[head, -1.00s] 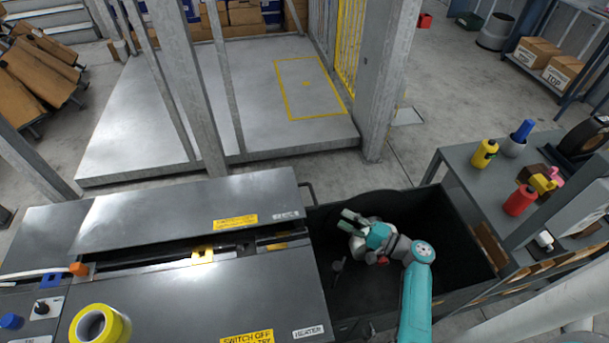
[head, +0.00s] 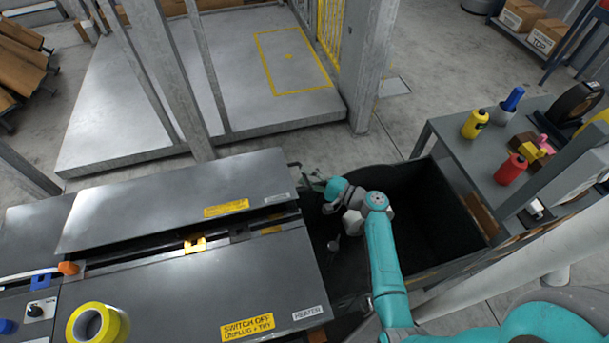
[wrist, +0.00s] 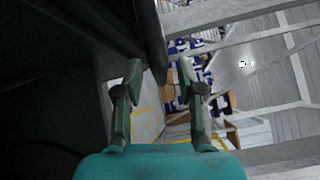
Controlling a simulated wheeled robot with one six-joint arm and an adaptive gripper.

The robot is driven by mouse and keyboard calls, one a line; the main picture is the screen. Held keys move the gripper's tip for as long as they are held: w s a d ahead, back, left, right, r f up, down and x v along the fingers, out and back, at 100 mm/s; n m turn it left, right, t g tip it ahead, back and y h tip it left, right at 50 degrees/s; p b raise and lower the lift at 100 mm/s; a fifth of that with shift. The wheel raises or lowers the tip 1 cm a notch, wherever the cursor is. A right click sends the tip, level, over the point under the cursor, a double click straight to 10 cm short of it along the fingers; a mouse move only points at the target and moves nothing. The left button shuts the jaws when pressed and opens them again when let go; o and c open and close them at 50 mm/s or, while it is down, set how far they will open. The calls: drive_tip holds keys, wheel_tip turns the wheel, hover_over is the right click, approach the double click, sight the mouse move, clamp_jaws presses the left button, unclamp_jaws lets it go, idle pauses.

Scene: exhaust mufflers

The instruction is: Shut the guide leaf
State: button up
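The dark metal leaf (head: 165,203) with a yellow label lies at the back of the grey machine top, raised slightly, with a gap between it and the front panel (head: 205,295). I take it for the guide leaf. My gripper (head: 308,180) is just beyond its right end, above the black bin. In the wrist view my gripper (wrist: 162,82) has its two green fingers apart, with nothing held between them. A dark panel edge (wrist: 151,40) reaches down close to the left fingertip; I cannot tell whether they touch.
The black bin (head: 430,225) is right of the machine. A grey bench (head: 455,150) with red and yellow bottles stands farther right. A grey post (head: 365,75) rises behind the bin. Yellow tape (head: 97,323) sits on the machine's front left.

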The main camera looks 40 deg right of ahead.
drive_tip(key=shift+w+a, duration=0.25)
drive_tip(key=shift+w, duration=0.25)
clamp_jaws()
drive_tip(key=shift+f, duration=0.1)
drive_tip(key=shift+s+f+n+t+y, duration=0.1)
drive_tip(key=shift+f+n+t+y, duration=0.25)
drive_tip(key=shift+f, duration=0.5)
drive_tip(key=shift+s+f+n+t+y, duration=0.15)
drive_tip(key=shift+f+n+t, duration=0.2)
drive_tip(key=shift+f+n, duration=0.35)
drive_tip(key=shift+w+f, duration=0.1)
unclamp_jaws()
